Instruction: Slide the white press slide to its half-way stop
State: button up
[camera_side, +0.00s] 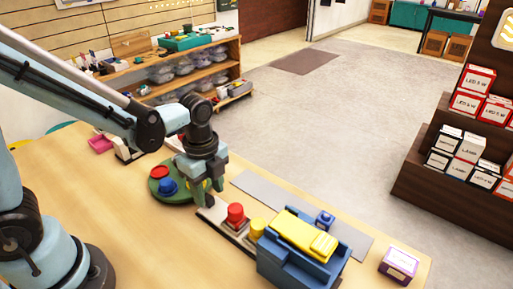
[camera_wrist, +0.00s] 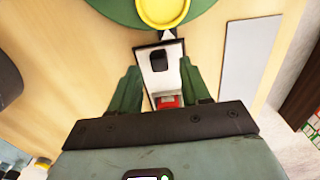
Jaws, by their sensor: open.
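A narrow dark-edged base carries a white piece with a black knob, which looks like the white press slide (camera_wrist: 155,77); it also shows in the side view (camera_side: 215,213). A red button (camera_wrist: 167,101) is on the same base, nearer the wrist; in the side view it stands right of my gripper (camera_side: 235,213). My gripper (camera_wrist: 159,80) is open, pointing down over the base, with one finger on each side of the white piece. I cannot tell whether a finger touches it. In the side view my gripper (camera_side: 208,198) partly hides the slide's end.
A green disc (camera_side: 160,199) with red and blue knobs lies beside my gripper; a yellow round piece (camera_wrist: 165,10) sits on it. A yellow button (camera_side: 257,229), blue-and-yellow machine (camera_side: 300,240) and purple box (camera_side: 398,264) stand right. A grey strip (camera_side: 262,192) lies behind. The front-left table is clear.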

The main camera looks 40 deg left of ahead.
jog(key=shift+f, duration=0.8)
jog(key=shift+c, duration=0.5)
grip_shut()
jog(key=shift+d, duration=0.1)
